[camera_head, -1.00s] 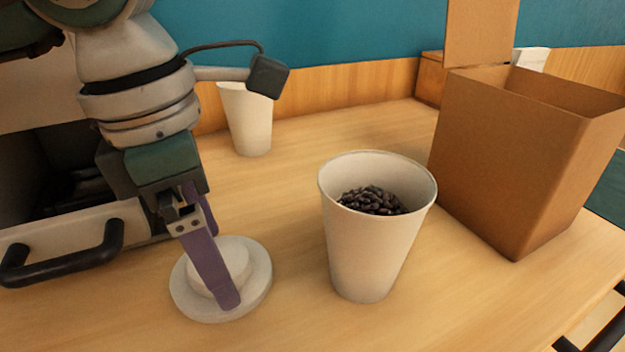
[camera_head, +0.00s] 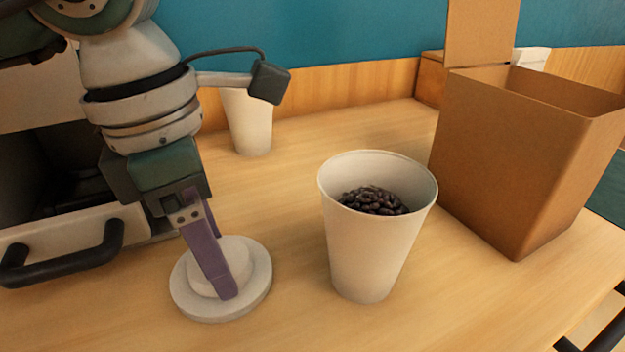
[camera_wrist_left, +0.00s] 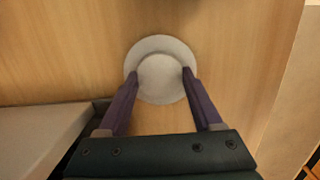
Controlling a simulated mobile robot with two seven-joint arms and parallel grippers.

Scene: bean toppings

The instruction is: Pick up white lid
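The white lid (camera_head: 258,292) lies flat on the wooden table, a round disc with a raised round middle. It also shows in the left wrist view (camera_wrist_left: 160,46). My left gripper (camera_head: 229,282) points down over the lid from the left. In the left wrist view, its two purple fingers (camera_wrist_left: 160,75) are at opposite sides of the raised middle and look closed against it. The far finger is mostly hidden in the head view. The lid rests on the table. My right gripper is not in view.
A white cup (camera_head: 368,250) with dark beans stands right of the lid. Another white cup (camera_head: 250,125) stands behind my left gripper. An open brown box (camera_head: 505,165) is at the right. A drawer with a black handle (camera_head: 62,262) is at the left.

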